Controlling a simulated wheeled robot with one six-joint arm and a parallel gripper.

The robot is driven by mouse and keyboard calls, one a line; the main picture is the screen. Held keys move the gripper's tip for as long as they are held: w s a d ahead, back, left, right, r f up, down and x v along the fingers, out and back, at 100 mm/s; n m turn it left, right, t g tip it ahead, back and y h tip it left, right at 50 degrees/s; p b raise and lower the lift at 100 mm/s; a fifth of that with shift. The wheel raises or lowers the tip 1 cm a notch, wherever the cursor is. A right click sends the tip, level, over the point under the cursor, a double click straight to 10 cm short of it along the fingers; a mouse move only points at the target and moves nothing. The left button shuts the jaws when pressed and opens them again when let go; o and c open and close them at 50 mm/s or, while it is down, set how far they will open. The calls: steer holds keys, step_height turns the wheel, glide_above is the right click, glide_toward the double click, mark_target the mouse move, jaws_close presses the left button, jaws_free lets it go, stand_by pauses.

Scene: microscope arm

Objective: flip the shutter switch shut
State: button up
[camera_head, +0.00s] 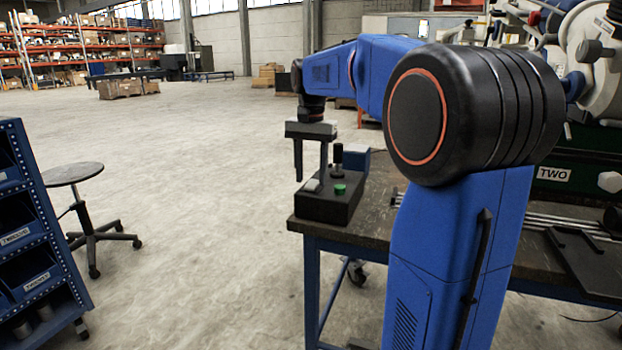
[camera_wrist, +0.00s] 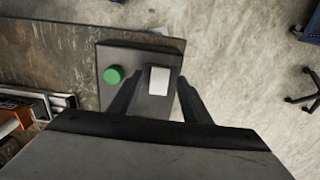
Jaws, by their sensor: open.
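The dark control box (camera_head: 330,205) sits at the left end of the workbench. It carries a green round button (camera_head: 340,189) and a pale rocker switch (camera_head: 312,185). In the wrist view the switch (camera_wrist: 159,80) is a white rectangle on the box top, right of the green button (camera_wrist: 114,75). My gripper (camera_head: 311,178) points down over the box, its two fingers apart and empty. In the wrist view the open fingers (camera_wrist: 158,85) reach toward either side of the switch. I cannot tell the exact height gap or which way the switch is tipped.
A black knob or post (camera_head: 338,157) and a blue block (camera_head: 357,159) stand at the back of the box. Metal rods (camera_head: 570,222) lie on the workbench (camera_head: 376,214) to the right. Open floor lies left of the bench, with a stool (camera_head: 76,175).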

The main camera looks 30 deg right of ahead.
steer(key=shift+f, duration=0.75)
steer(key=shift+c, duration=0.4)
steer(key=c, duration=1)
steer(key=shift+o, duration=0.2)
steer(key=shift+w+d+g+y, duration=0.25)
steer(key=shift+d+g+y, duration=0.1)
steer(key=shift+g+y, duration=0.45)
steer(key=shift+w+d+r+g+y, duration=0.15)
steer(key=shift+g+y, duration=0.45)
steer(key=shift+y, duration=0.4)
steer(key=o, duration=1)
steer(key=shift+o, duration=0.2)
